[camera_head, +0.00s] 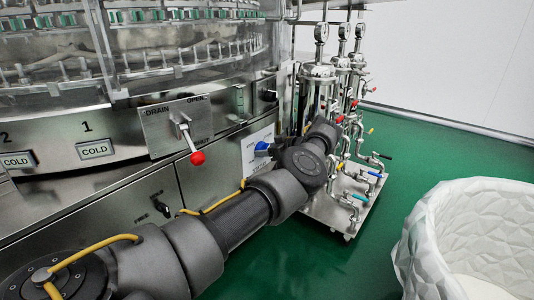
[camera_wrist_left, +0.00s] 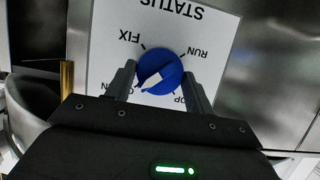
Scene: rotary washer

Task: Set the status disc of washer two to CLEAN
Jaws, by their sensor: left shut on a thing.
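The status disc is a blue knob (camera_wrist_left: 160,70) on a white plate (camera_wrist_left: 110,40), seen upside down in the left wrist view. The plate reads STATUS, FIX and RUN; the two lower labels are partly covered by my gripper. A pale gap shows on the knob's lower left side. My left gripper (camera_wrist_left: 159,77) is shut on the knob, one finger on each side. In the head view the blue knob (camera_head: 262,149) shows on its plate (camera_head: 257,160) beside my bent left wrist, which hides the fingers. My right gripper is in neither view.
Left of the plate is a drain panel (camera_head: 176,124) with a red-tipped lever (camera_head: 197,158). Buttons marked COLD (camera_head: 95,150) are farther left. Pipes with gauges and valves (camera_head: 345,150) stand close behind my wrist. A white bin (camera_head: 425,235) is at right on green floor.

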